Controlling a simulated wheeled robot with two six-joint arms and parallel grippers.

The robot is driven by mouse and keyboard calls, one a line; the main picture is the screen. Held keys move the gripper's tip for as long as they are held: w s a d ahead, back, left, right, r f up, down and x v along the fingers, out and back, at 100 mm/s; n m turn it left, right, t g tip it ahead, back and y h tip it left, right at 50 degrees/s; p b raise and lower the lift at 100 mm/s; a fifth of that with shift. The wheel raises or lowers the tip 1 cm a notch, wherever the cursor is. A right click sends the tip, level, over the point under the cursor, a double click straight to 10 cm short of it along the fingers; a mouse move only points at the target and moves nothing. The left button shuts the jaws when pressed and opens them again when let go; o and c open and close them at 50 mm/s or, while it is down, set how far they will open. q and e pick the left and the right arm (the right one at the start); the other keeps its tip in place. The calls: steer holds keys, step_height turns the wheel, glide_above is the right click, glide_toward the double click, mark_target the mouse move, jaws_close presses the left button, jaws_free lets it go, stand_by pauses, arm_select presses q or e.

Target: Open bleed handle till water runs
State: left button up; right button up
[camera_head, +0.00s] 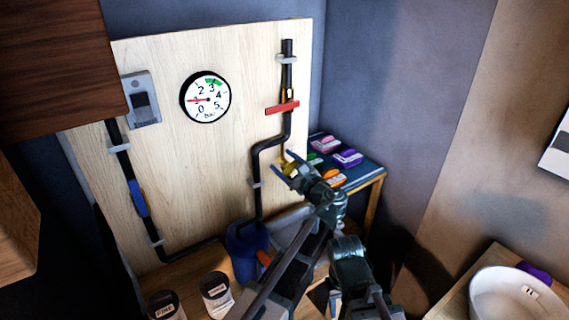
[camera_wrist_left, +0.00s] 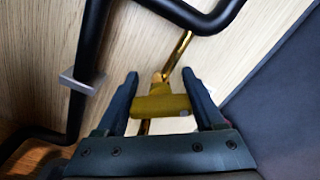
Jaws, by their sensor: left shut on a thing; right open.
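A small yellow brass T-shaped bleed handle (camera_wrist_left: 162,105) sits on a thin brass pipe below the black pipework. My left gripper (camera_wrist_left: 161,84) has one finger on each side of it and is shut on it. In the head view my left gripper (camera_head: 287,163) is low on the board, below the red handle (camera_head: 283,108), and largely covers the brass fitting (camera_head: 284,160). My right gripper (camera_head: 349,252) is lower right, apart from the pipework; its fingers are hard to make out. I see no running water in either view.
A round gauge (camera_head: 205,98) has its red needle near 1. A blue handle (camera_head: 138,198) lies along the left pipe. A blue container (camera_head: 245,254) stands below the board. Jars (camera_head: 215,292) stand front left. Coloured items (camera_head: 348,157) lie on a side shelf. A white basin (camera_head: 490,303) is lower right.

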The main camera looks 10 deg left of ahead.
arm_select(q)
steer(key=shift+n, duration=0.3)
steer(key=o, duration=1.4)
steer(key=shift+s, duration=0.1)
